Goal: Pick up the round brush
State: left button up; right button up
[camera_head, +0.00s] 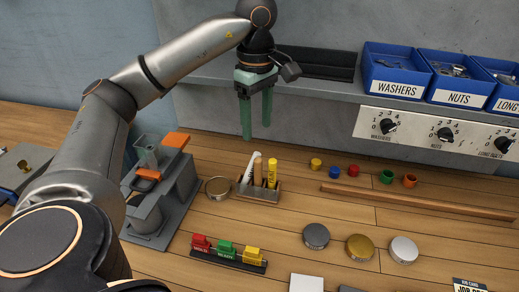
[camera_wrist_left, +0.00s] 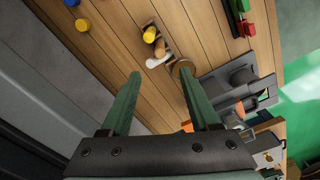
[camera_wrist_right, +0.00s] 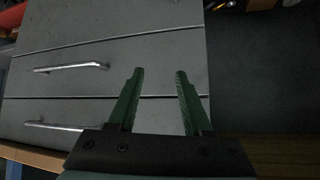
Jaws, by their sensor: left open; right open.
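A small wooden holder (camera_head: 258,194) stands on the bench with three upright items: a white one (camera_head: 250,166), a tan wooden one (camera_head: 257,170) and a yellow one (camera_head: 272,172). The tan one may be the round brush's handle; I cannot tell for certain, and no bristles show. In the left wrist view, the yellow (camera_wrist_left: 149,35), tan (camera_wrist_left: 158,47) and white (camera_wrist_left: 156,61) items show beyond the fingertips. My left gripper (camera_head: 256,130) is open and empty, above and behind the holder, apart from it. My right gripper (camera_wrist_right: 159,72) is open and empty, facing grey drawers.
A grey fixture with orange parts (camera_head: 160,200) and a round ring (camera_head: 218,187) stand left of the holder. Coloured caps (camera_head: 353,170) and a wooden strip (camera_head: 420,203) lie to the right. Blue bins (camera_head: 396,72) sit on the shelf behind. Coloured blocks (camera_head: 226,250) and round tins (camera_head: 360,247) lie in front.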

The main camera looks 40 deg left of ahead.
aim_at(258, 159)
pick_arm(q)
notch_tip(258, 159, down, 6)
jog(key=shift+f+b, duration=0.1)
jog(key=shift+b, duration=1.1)
jog(key=shift+d+f, duration=0.1)
jog(key=shift+f, duration=2.3)
jog(key=shift+c, duration=0.2)
grip_shut()
